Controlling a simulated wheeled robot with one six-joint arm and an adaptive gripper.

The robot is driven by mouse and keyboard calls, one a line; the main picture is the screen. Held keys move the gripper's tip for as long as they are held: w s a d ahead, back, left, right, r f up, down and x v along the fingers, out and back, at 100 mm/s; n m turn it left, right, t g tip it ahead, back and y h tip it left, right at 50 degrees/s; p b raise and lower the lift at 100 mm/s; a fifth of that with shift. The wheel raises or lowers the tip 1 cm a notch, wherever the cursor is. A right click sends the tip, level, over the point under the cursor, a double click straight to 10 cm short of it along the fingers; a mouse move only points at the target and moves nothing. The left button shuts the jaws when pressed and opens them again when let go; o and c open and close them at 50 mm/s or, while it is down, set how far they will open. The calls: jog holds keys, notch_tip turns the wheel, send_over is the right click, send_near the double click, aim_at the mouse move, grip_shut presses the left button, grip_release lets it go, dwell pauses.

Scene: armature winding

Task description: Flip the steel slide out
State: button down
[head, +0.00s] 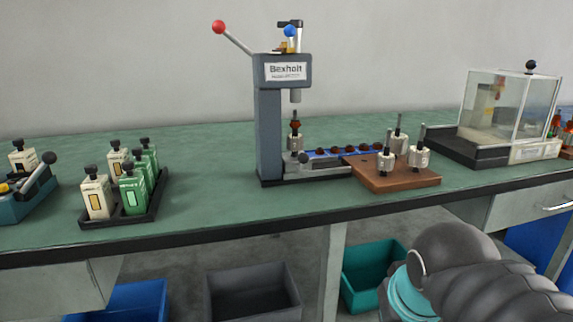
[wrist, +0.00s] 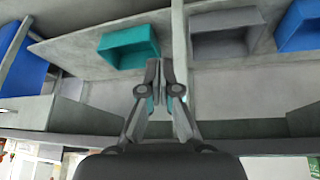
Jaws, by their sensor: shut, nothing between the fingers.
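The grey bench press (head: 269,130) labelled Bexholt stands on the green bench in the head view. A grey steel slide (head: 322,170) appears to lie low at its base, running right toward a wooden block. A small round knob (head: 303,158) shows at its left end. A blue strip (head: 325,153) with several dark round pieces lies behind it. My gripper (wrist: 160,68) shows in the wrist view with its fingers together and nothing between them. It is over the floor area in front of the bench, apart from the press. My arm fills the lower right of the head view.
The wooden block (head: 397,181) holds several upright metal armatures right of the press. A clear-walled case (head: 508,105) stands farther right. A black tray (head: 152,212) of bottles stands left. Below are teal (head: 364,285), grey (head: 252,301) and blue (head: 125,302) bins. The bench front between tray and press is clear.

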jog(key=w+a+r+h, duration=0.1)
jog(key=w+a+r, duration=0.3)
jog(key=w+r, duration=0.2)
jog(key=w+a+r+n+h, duration=0.1)
jog(key=w+a+r, duration=0.3)
jog(key=w+r, duration=0.2)
jog(key=w+a+r+h, duration=0.1)
jog(key=w+a+r, duration=0.4)
jog(key=w+r, duration=0.1)
jog(key=shift+w+n, duration=0.25)
jog(key=shift+n, duration=0.15)
jog(key=w+a+r+h, duration=0.1)
jog(key=w+a+r, duration=0.2)
jog(key=a, duration=0.4)
jog(key=shift+w+r+t+p, duration=0.25)
jog(key=shift+r+t+p, duration=0.1)
jog(key=shift+r, duration=0.1)
jog(key=b+x, duration=0.1)
jog(key=x, duration=0.9)
jog(key=shift+b, duration=0.3)
